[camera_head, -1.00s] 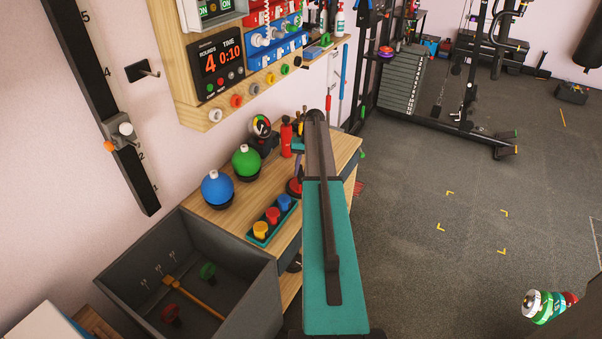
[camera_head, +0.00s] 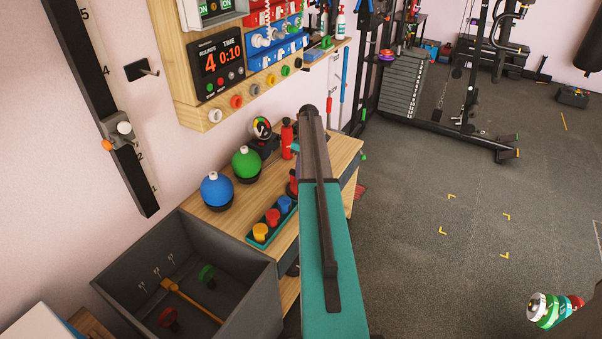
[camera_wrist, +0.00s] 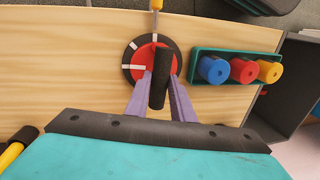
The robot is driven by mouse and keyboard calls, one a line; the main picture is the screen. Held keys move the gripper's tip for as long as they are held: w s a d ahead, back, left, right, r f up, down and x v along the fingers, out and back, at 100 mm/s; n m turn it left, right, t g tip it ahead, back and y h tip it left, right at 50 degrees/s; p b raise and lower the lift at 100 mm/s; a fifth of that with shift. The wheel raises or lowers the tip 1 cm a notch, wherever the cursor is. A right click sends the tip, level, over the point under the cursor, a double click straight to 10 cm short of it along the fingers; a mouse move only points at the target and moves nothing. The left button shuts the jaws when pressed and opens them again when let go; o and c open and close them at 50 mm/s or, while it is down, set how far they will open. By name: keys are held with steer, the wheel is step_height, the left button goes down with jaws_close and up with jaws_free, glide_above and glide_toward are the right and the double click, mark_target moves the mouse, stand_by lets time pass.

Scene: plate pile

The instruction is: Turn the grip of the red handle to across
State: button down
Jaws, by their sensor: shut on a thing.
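The red handle (camera_wrist: 138,61) is a red disc in a black ring with white marks, on the wooden bench top in the wrist view. Its dark grip (camera_wrist: 160,82) stands between the purple fingers of my gripper (camera_wrist: 161,82), which is shut on it. The grip runs nearly up and down in the wrist picture, with a slight tilt. In the head view a little of the red handle (camera_head: 293,183) shows left of my arm; the arm hides the rest and my gripper.
A teal tray (camera_wrist: 193,67) with blue, red and yellow knobs lies close to the right of the handle in the wrist view. In the head view, green (camera_head: 246,163) and blue (camera_head: 216,189) balls and a grey bin (camera_head: 250,306) are left.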

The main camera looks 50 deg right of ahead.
steer(key=shift+n, duration=0.5)
steer(key=c, duration=1.5)
jaws_free()
steer(key=shift+c, duration=0.2)
step_height(320, 180, up, 14)
steer(key=d+b, duration=0.2)
steer(key=shift+w+d+f, duration=0.2)
steer(key=shift+w+d, duration=0.05)
steer(key=shift+w, duration=0.1)
